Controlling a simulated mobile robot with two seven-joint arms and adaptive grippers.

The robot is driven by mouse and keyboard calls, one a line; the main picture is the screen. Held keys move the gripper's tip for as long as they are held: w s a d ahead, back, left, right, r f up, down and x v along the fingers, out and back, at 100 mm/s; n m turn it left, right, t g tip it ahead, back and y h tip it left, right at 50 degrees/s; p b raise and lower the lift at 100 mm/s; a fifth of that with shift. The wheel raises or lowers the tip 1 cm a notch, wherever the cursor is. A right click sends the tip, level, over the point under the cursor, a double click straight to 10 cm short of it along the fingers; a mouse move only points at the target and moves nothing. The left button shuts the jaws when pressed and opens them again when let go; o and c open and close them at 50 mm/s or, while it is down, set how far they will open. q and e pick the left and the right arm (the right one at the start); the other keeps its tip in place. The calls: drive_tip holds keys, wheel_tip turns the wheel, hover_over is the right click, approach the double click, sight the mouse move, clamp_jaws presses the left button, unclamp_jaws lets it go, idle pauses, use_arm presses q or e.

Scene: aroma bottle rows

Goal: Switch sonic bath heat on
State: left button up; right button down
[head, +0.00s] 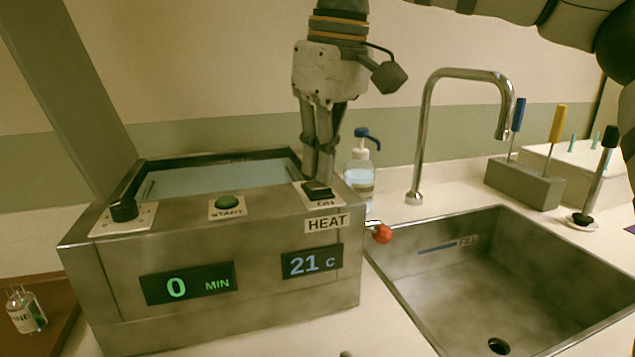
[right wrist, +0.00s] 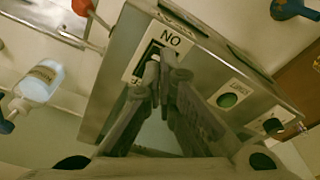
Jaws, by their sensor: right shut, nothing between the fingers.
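The sonic bath (head: 215,320) is a metal box with an open, water-filled basin on top. Its heat switch (head: 317,191) is a black rocker on a white plate marked ON, above a HEAT label (head: 327,221). My right gripper (head: 318,176) is shut and empty, pointing down at the switch from behind. In the right wrist view its fingertips (right wrist: 160,72) overlap the switch (right wrist: 148,66); I cannot tell whether they touch it. They partly hide the switch, so its position is unclear. The temperature display (head: 312,261) reads 21 C. My left gripper is out of view.
The bath also has a black knob (head: 124,210), a green START button (head: 228,202) and a display (head: 187,284) reading 0 MIN.

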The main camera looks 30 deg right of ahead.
sight(322, 188)
drive_tip(key=shift+f, duration=0.75)
idle(0.3)
drive_tip(key=shift+r, duration=3.5)
